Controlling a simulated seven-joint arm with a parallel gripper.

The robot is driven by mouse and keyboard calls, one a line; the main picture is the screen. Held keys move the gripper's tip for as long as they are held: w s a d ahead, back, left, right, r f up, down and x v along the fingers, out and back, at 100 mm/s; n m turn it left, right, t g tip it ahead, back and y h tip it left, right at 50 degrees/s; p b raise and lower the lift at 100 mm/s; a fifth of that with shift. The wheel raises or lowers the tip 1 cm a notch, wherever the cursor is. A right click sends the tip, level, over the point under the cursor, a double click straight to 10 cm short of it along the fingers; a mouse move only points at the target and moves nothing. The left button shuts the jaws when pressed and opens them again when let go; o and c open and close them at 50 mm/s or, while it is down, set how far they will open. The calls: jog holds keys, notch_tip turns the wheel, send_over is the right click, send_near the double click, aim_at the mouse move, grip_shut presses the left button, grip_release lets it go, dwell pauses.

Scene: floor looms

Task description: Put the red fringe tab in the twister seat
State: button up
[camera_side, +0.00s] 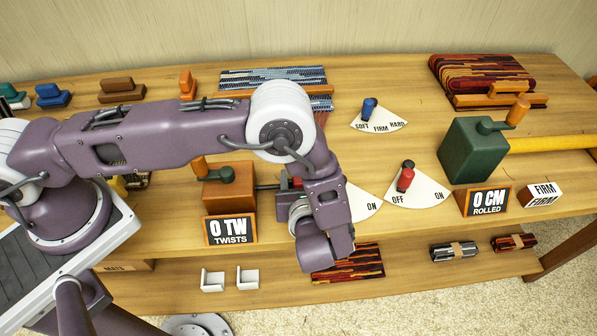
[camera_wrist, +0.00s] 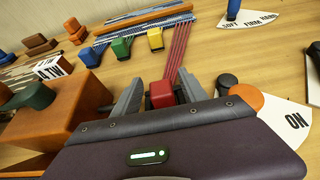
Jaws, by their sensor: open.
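The red fringe tab (camera_wrist: 161,94) is at the near end of red strands (camera_wrist: 177,50) that run back to the striped weaving (camera_wrist: 145,22). My open gripper (camera_wrist: 159,97) has one grey finger on each side of the tab. I cannot tell whether either finger touches it. In the side view a small red piece (camera_side: 297,183), probably the tab, shows at my wrist; my arm hides most of that area. The twister (camera_wrist: 62,105) is an orange box with a green crank, left of my gripper; it also shows in the side view (camera_side: 228,194). Its seat is not clearly visible.
Green (camera_wrist: 121,48), blue (camera_wrist: 90,57) and yellow (camera_wrist: 155,39) tabs sit behind my gripper. An ON dial (camera_wrist: 285,122) and an orange disc (camera_wrist: 246,97) are close on the right. A green cranked box (camera_side: 472,150) stands farther right, beyond a red-knobbed switch (camera_side: 405,177).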

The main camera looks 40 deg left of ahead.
jog(key=v, duration=0.9)
jog(key=shift+s+d, duration=0.3)
jog(key=shift+s, duration=0.05)
jog(key=s+a+r+n+g+h, duration=0.15)
jog(key=a+r+n+g, duration=0.25)
jog(key=a+r+n, duration=0.45)
jog(key=s+a+r+n+g, duration=0.25)
jog(key=a+r+n, duration=0.3)
jog(key=r, duration=0.65)
jog(key=s+a+r+n+t+h, duration=0.2)
jog(key=s+r+n+h, duration=0.6)
jog(key=s+n, duration=0.4)
jog(key=shift+s+a+r+n+t, duration=0.3)
jog(key=shift+s+r+n+t, duration=0.1)
jog(key=shift+n, duration=0.1)
jog(key=shift+c, duration=0.2)
